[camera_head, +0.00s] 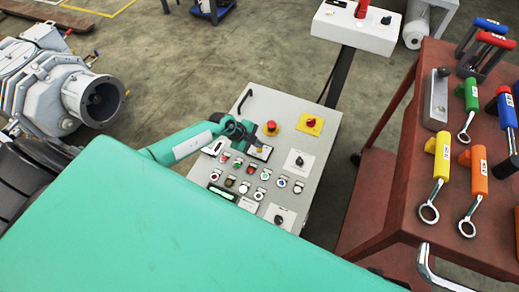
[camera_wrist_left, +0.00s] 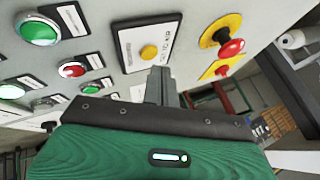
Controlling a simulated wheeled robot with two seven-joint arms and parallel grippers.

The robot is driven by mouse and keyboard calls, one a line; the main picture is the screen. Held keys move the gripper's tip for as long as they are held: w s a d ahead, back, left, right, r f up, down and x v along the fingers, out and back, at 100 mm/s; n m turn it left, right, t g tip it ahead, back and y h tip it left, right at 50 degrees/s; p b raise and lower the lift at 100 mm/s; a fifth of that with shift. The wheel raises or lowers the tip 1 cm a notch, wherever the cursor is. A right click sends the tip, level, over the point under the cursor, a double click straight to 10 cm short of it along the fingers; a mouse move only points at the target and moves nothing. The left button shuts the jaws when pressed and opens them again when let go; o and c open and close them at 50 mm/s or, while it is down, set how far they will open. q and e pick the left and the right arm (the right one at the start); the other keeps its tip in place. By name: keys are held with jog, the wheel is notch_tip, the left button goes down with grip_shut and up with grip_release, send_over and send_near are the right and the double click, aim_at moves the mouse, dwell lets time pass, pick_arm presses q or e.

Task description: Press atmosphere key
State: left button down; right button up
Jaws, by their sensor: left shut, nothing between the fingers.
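The grey control panel (camera_head: 290,115) carries several buttons, switches and labels. A yellow button (camera_wrist_left: 149,52) sits on a white labelled plate in the left wrist view; in the head view it shows (camera_head: 260,150) near the tip of my left gripper. I cannot read the labels well enough to tell which key is the atmosphere one. My left gripper (camera_wrist_left: 161,74) is shut and empty, its fingertips just below the yellow button in the picture. Whether they touch it I cannot tell. My right gripper is not in view.
A red emergency knob (camera_wrist_left: 231,48) on a yellow base sits close to the right of the yellow button. Green (camera_wrist_left: 38,31) and red (camera_wrist_left: 72,70) buttons lie to the left. A red cart (camera_head: 400,205) with wrenches stands right of the panel; a grey pump (camera_head: 60,90) stands left.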

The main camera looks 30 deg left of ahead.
pick_arm(q)
jog(key=shift+f, duration=0.1)
dwell(0.5)
jog(key=shift+f, duration=0.3)
jog(key=shift+f, duration=0.45)
dwell(0.7)
jog(key=shift+r+p, duration=0.9)
jog(key=shift+p, duration=0.45)
